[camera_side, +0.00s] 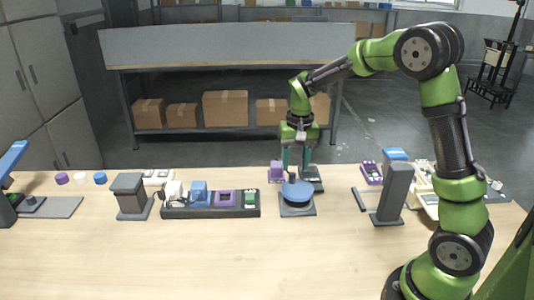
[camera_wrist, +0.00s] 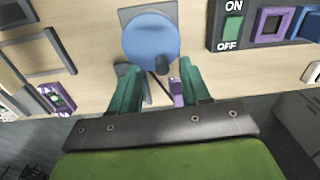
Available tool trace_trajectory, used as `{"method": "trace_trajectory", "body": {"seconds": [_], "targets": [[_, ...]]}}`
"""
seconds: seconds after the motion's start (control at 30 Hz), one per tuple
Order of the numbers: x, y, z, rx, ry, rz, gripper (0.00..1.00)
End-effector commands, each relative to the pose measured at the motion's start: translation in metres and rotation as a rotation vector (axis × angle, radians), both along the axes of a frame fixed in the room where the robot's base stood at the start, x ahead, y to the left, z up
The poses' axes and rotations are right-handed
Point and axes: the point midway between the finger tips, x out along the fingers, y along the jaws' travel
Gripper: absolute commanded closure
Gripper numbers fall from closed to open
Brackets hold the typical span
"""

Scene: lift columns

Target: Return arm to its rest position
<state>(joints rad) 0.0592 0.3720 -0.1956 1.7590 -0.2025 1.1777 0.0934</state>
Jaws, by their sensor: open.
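My gripper (camera_side: 297,161) is open over the far half of the table, just behind a round blue disc (camera_side: 298,191) on a grey square base. In the wrist view my gripper (camera_wrist: 155,74) shows two teal fingers spread apart, with the blue disc (camera_wrist: 150,42) just beyond their tips. A dark knob stands on the disc's edge. A small purple piece (camera_wrist: 177,92) shows between the fingers, near the right one. In the side view a purple block (camera_side: 275,171) stands left of my gripper. I cannot tell whether the fingers touch anything.
A dark panel (camera_side: 211,211) with blue, purple and green parts lies left of the disc. Grey columns stand at left (camera_side: 130,196) and right (camera_side: 393,194). Several small parts lie near the far edge. The front of the wooden table (camera_side: 220,262) is clear.

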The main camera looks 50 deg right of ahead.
Motion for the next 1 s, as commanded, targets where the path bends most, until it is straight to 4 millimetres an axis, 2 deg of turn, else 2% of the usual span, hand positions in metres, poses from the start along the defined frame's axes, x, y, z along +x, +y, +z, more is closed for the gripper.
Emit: {"method": "trace_trajectory", "body": {"seconds": [0.3, 0.43, 0.6, 0.8, 1.0], "targets": [[-0.077, 0.065, 0.066, 0.061, -0.256, 0.173, 0.53], [-0.112, 0.088, 0.085, 0.063, -0.373, 0.242, 0.53], [-0.152, 0.107, 0.099, 0.051, -0.509, 0.308, 0.53], [-0.173, 0.117, 0.111, 0.035, -0.606, 0.342, 0.53], [-0.175, 0.118, 0.119, 0.03, -0.635, 0.347, 0.53]]}}
